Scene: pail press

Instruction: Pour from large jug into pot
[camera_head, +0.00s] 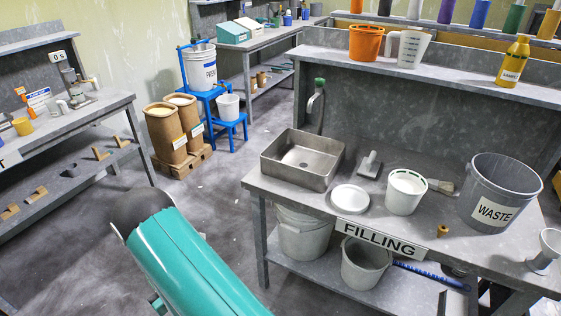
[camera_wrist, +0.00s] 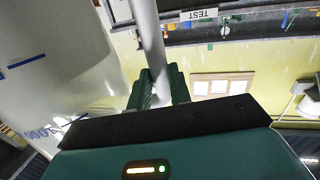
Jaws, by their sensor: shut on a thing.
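In the wrist view my gripper (camera_wrist: 158,88) has its green fingers shut around the pale handle (camera_wrist: 149,40) of a large whitish translucent jug. The jug's body (camera_wrist: 60,75) fills the left of that view and carries blue marks and digits. Its mouth and contents are not visible. In the head view the gripper and held jug are out of sight; only my teal arm shows. A white pot (camera_head: 404,194) with a green rim stands upright and open on the filling bench. A round white lid (camera_head: 350,199) lies to its left.
A steel sink (camera_head: 302,158), a scoop (camera_head: 369,164), a brush (camera_head: 441,186) and a grey waste bin (camera_head: 497,190) surround the pot. An orange jug (camera_head: 365,42) and a graduated jug (camera_head: 412,48) stand on the shelf above. Floor between benches is clear.

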